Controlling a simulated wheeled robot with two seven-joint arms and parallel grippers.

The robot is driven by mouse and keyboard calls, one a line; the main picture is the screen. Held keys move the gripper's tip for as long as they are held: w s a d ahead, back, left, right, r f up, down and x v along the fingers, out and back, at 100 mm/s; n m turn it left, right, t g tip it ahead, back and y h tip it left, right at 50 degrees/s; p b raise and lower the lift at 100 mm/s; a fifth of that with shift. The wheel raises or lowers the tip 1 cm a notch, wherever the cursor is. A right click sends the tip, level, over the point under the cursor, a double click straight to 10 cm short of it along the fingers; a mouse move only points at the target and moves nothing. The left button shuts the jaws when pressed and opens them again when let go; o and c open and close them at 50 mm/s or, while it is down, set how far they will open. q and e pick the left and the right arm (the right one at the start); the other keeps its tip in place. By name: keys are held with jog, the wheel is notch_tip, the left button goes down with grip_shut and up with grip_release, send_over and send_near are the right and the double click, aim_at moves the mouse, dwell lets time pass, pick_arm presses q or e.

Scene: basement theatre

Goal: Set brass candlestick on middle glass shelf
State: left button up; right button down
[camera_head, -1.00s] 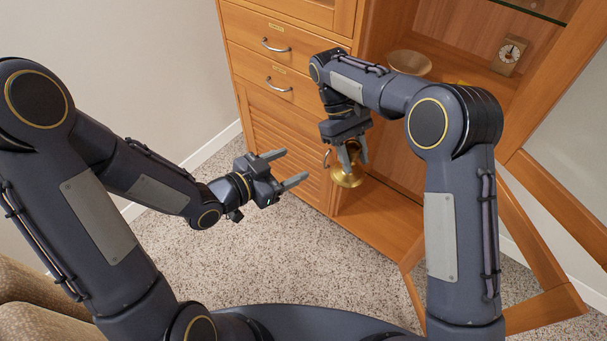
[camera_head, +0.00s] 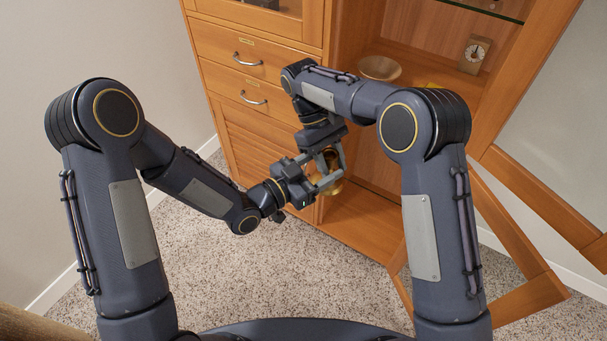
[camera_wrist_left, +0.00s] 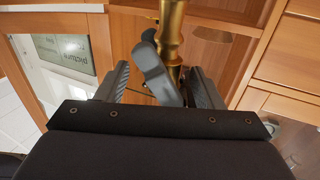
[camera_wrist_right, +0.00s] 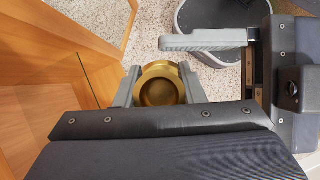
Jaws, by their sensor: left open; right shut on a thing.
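The brass candlestick (camera_head: 335,188) is in front of the open cabinet, partly hidden by my grippers. My right gripper (camera_head: 333,157) is shut on it; the right wrist view looks onto its round brass end (camera_wrist_right: 158,92) between the fingers. My left gripper (camera_head: 329,172) is open beside the right one. In the left wrist view the brass stem (camera_wrist_left: 172,40) and a right gripper finger appear between or just beyond the open left fingers; contact cannot be told. A glass shelf edge (camera_head: 485,10) shows at the top of the cabinet; which shelf it is cannot be told.
A bowl (camera_head: 380,68) and a small clock (camera_head: 474,54) stand on a wooden board inside the cabinet. An open door (camera_head: 535,208) juts out at right. Drawers (camera_head: 245,75) with metal handles are at left. Speckled carpet (camera_head: 240,285) lies clear in front.

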pick_arm(q)
jog(key=shift+x, duration=0.95)
jog(key=shift+s+d, duration=0.1)
grip_shut()
jog(key=shift+r, duration=0.1)
pick_arm(e)
jog(key=c, duration=0.9)
grip_release()
jog(key=shift+w, duration=0.1)
jog(key=shift+o, duration=0.2)
jog(key=shift+a, duration=0.1)
